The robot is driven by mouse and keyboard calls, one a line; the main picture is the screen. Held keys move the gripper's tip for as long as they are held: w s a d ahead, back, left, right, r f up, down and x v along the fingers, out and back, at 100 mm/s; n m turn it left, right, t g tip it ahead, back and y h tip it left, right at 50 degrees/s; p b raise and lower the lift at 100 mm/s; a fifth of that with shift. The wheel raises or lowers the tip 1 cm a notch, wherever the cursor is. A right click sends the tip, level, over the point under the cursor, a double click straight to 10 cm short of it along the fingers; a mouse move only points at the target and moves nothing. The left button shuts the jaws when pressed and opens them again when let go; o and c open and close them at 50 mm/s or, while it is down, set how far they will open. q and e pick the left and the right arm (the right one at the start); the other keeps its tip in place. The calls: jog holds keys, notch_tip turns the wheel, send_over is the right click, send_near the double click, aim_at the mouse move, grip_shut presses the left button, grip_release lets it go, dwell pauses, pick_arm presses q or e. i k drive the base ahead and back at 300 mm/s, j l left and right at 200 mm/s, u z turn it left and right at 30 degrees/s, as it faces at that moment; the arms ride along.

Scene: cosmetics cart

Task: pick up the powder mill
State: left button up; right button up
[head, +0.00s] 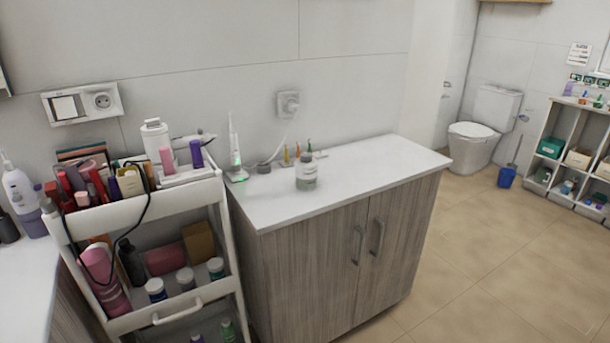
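I cannot tell for sure which item is the powder mill. A white cylinder with a grey-white cap (155,140) stands upright at the back of the cart's top tier. Neither of my grippers shows in the head view.
The white cart (150,205) is crowded with cosmetics, and a black cable (143,212) hangs over its front. A white device with a green light (235,160) stands at the counter's left end. The counter's right part (385,160) is clear. Tiled floor (480,270) lies open at right.

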aim_at(306, 173)
jog(key=i+l+u, duration=0.1)
jog(key=i+u, duration=0.35)
jog(key=i+l+u, duration=0.2)
jog(key=i+u, duration=0.2)
